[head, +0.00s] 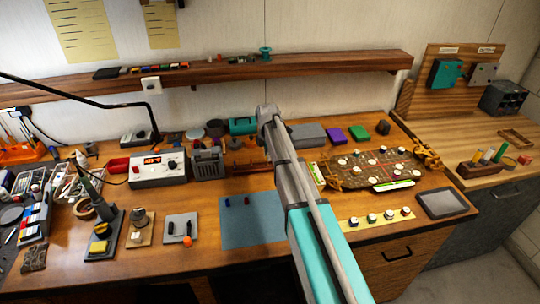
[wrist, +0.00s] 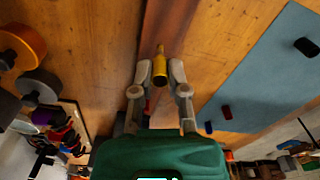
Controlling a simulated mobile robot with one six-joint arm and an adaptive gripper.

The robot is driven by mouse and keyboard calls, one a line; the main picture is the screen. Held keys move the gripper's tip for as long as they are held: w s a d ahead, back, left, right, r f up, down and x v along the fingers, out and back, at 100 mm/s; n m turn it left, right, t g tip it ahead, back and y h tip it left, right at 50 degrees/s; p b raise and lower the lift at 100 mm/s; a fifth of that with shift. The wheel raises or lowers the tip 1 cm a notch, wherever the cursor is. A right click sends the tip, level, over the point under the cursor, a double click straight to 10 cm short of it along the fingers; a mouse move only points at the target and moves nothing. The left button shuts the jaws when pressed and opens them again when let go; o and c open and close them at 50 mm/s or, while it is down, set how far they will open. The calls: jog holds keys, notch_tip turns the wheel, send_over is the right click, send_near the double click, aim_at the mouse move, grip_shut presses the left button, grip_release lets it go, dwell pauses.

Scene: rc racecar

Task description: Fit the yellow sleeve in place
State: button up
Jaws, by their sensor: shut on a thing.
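My gripper (wrist: 160,76) is shut on a yellow sleeve (wrist: 159,66), a short cylinder held between its two fingertips. A thin brass-coloured tip (wrist: 160,48) shows just beyond the sleeve. I cannot tell whether that tip belongs to the sleeve or to something behind it. Beyond the fingertips lies a dark reddish-brown strip (wrist: 168,25) on the wooden surface. In the head view my arm reaches over the middle of the bench, and my gripper and the sleeve are not visible there.
A blue mat (head: 252,232) with small red and blue pieces lies left of my arm. It also shows in the wrist view (wrist: 262,75). A yellow strip (head: 350,222) with several round pieces and a grey tray (head: 441,204) lie right. A long shelf (head: 320,66) crosses the back.

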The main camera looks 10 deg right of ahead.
jog(key=shift+f+b, duration=1.25)
jog(key=shift+f, duration=0.1)
jog(key=o, duration=0.7)
jog(key=shift+o, duration=0.3)
jog(key=o, duration=0.4)
jog(key=shift+c, duration=0.2)
jog(key=shift+r, duration=0.2)
jog(key=shift+r+p, duration=4.35)
jog(key=shift+p, duration=0.2)
